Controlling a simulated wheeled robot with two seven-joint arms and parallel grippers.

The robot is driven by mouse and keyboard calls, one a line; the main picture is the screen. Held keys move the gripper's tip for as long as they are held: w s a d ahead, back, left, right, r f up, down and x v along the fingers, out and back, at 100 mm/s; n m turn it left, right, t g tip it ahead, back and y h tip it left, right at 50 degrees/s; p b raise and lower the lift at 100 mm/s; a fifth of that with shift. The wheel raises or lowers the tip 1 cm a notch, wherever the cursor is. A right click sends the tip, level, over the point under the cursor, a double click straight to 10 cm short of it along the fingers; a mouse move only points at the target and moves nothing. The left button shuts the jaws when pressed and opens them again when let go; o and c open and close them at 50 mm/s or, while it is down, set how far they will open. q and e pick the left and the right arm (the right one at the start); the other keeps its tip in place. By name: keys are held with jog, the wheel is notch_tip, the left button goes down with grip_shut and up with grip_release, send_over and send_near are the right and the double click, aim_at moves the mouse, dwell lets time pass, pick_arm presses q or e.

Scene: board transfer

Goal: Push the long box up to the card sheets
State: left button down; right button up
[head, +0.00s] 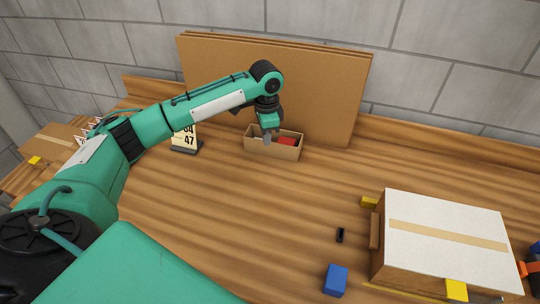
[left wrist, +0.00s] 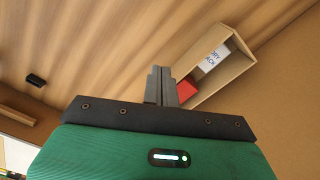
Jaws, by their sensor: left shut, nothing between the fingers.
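The long box (head: 282,153) is an open brown carton on the wooden table, in front of the card sheets (head: 325,85). The sheets are large, brown, and lean upright against the block wall. The box holds a red item and a white packet. In the left wrist view, the box (left wrist: 222,82) lies at an angle at upper right. My left gripper (head: 268,138) points down at the box, its fingers shut and empty. They overlap the box in both views; I cannot tell whether they touch it.
A number stand (head: 185,140) stands left of the box, partly behind my left arm. A white-topped carton (head: 447,235) is at right, with a blue block (head: 335,279) and a small black item (head: 340,235) nearby. The middle of the table is clear.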

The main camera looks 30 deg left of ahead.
aim_at(270, 159)
pick_arm(q)
notch_tip(270, 159, down, 11)
jog(key=n, duration=1.2)
jog(key=shift+s+r, duration=0.15)
jog(key=shift+r, duration=0.05)
jog(key=w, duration=0.3)
jog(key=shift+a+r, duration=0.1)
jog(key=shift+a, duration=0.25)
jog(key=shift+w+a+p, duration=0.15)
jog(key=shift+w+p, duration=0.2)
jog(key=shift+w, duration=0.1)
